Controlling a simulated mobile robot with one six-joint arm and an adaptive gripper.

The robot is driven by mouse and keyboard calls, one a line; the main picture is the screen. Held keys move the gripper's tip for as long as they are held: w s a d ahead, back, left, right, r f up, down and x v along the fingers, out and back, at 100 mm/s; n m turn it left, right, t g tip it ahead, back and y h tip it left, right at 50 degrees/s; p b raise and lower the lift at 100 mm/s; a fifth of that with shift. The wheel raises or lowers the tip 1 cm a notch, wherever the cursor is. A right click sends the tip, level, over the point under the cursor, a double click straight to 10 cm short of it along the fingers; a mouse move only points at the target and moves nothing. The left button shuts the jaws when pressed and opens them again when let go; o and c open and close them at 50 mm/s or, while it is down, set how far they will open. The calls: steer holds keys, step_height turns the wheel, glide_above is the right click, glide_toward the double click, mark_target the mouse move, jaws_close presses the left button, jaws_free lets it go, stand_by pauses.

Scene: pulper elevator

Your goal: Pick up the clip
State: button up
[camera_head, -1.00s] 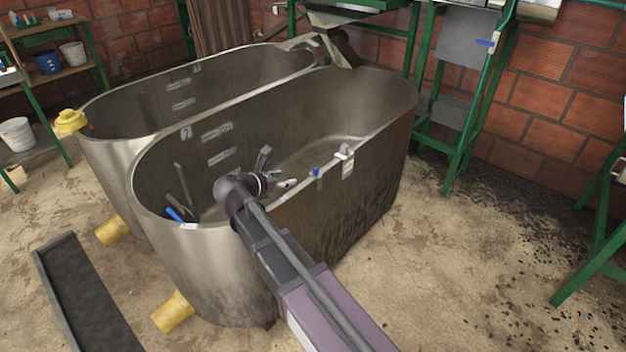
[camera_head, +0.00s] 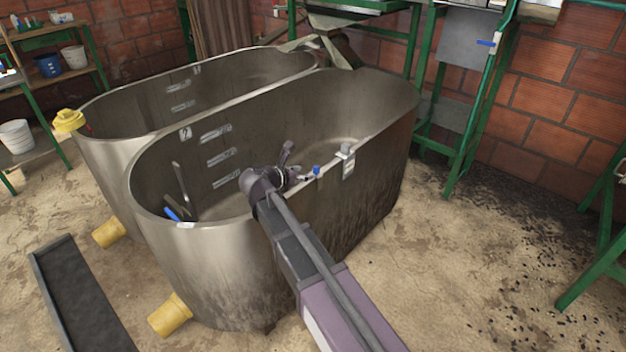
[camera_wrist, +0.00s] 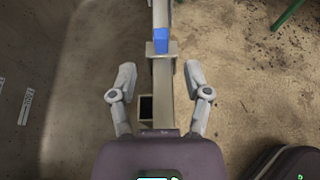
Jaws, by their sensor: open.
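The clip appears to be a small blue piece (camera_head: 317,170) on the near rim of the front steel tank (camera_head: 210,270). In the wrist view the blue clip (camera_wrist: 161,41) sits on the rim, beyond my fingertips and midway between their lines. My gripper (camera_head: 300,177) is at the rim, just left of the clip, and looks apart from it. In the wrist view my gripper (camera_wrist: 160,72) is open, with one finger on each side of the rim and nothing held. The clip's lower part is hard to make out.
A grey fitting (camera_head: 346,155) with a label hangs on the rim just right of the clip. A blue-ended tool (camera_head: 172,214) leans inside the tank's left end. A second tank (camera_head: 110,165) stands behind. Green frames (camera_head: 480,110) stand at right; the floor between is open.

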mark_target(314, 170)
steer(key=shift+w+d+f, duration=0.1)
steer(key=shift+w+d, duration=0.1)
steer(key=shift+w, duration=0.05)
steer(key=shift+b+x, duration=0.95)
steer(key=shift+x, duration=1.65)
steer(key=shift+c, duration=0.2)
jaws_close()
